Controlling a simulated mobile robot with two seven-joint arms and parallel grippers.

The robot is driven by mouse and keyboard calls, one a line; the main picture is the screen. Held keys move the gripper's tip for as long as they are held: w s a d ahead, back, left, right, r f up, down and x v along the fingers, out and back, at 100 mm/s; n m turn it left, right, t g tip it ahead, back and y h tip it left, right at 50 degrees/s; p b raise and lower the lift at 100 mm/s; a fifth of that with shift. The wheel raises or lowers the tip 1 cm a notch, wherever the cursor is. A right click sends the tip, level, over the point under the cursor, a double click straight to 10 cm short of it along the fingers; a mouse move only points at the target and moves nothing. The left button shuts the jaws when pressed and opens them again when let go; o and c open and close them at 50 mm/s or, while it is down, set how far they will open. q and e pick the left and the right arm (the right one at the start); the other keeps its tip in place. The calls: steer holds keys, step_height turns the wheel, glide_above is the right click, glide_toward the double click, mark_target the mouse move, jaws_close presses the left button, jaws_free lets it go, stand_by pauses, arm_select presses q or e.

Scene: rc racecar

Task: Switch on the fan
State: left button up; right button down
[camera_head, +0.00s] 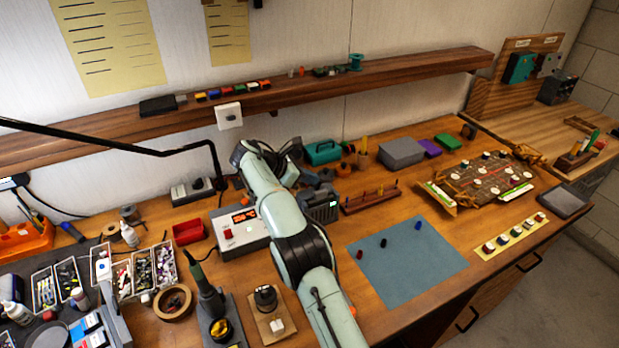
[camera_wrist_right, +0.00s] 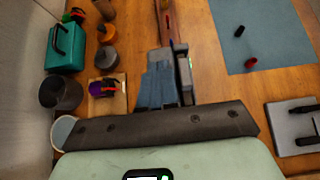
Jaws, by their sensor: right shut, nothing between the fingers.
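A dark box with a slatted face, which looks like the fan (camera_head: 320,212), stands on the bench behind my right arm's elbow, left of a peg rack. A small green-white spot shows on its side; I cannot tell whether it is running. In the right wrist view its grey edge (camera_wrist_right: 186,78) shows, with a green spot, mostly hidden behind my fingers. My right gripper (camera_head: 322,189) is shut and empty, close over the top of the box; I cannot tell whether it touches. Its fingers also show in the right wrist view (camera_wrist_right: 164,70). My left gripper is not in view.
A peg rack (camera_head: 370,197) and blue mat (camera_head: 405,265) lie to the right. A teal case (camera_head: 322,152) and spools stand behind. A power supply (camera_head: 239,232) with a red display is left of my arm. A shelf (camera_head: 330,85) runs above along the wall.

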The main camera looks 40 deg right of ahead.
steer(key=shift+w+r, duration=0.1)
steer(key=shift+r, duration=0.4)
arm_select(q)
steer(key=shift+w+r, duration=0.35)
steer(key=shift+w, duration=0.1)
arm_select(e)
steer(key=shift+a+r, duration=0.1)
steer(key=shift+r, duration=0.05)
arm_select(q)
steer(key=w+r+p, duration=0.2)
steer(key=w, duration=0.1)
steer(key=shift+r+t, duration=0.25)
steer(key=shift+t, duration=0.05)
arm_select(e)
steer(key=v, duration=1.3)
steer(key=shift+a, duration=0.1)
